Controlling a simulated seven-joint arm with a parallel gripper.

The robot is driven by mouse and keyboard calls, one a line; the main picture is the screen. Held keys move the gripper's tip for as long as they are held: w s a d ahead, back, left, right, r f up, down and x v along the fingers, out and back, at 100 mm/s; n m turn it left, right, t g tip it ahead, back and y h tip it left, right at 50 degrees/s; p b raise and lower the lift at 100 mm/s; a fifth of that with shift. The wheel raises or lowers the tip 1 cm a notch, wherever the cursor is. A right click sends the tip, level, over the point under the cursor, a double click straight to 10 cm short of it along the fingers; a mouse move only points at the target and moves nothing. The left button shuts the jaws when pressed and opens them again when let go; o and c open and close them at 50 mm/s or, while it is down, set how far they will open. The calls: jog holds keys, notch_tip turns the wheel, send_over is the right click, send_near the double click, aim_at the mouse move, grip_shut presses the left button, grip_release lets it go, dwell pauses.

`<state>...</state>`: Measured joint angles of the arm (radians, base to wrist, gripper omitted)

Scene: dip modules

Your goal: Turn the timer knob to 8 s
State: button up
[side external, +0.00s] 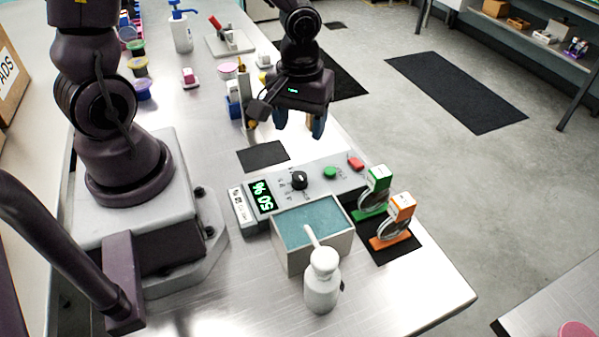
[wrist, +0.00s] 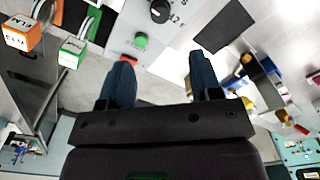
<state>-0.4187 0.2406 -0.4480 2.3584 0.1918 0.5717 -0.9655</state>
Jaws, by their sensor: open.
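The timer knob (side external: 299,180) is a round black knob on the grey control panel (side external: 320,178), between the display (side external: 262,196) and a green button (side external: 330,172). The display shows green characters that look like "50 %" from this angle. In the wrist view the knob (wrist: 160,11) is at the top edge, with a "12" mark beside it; its pointer is too small to read. My gripper (side external: 296,128) is open and empty, above and behind the panel, apart from the knob. In the wrist view its two blue fingers (wrist: 162,75) are spread below the knob.
A red button (side external: 356,163) is on the panel's right end. A teal-topped bath (side external: 313,222) and a white bottle (side external: 322,284) stand in front. Green (side external: 374,190) and orange (side external: 397,218) tagged modules stand right. A black mat (side external: 263,156) lies behind left; small containers are farther back.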

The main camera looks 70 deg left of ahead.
aim_at(300, 175)
notch_tip(300, 175, down, 13)
jog(key=shift+r, duration=0.15)
dwell(0.4)
jog(key=c, duration=0.9)
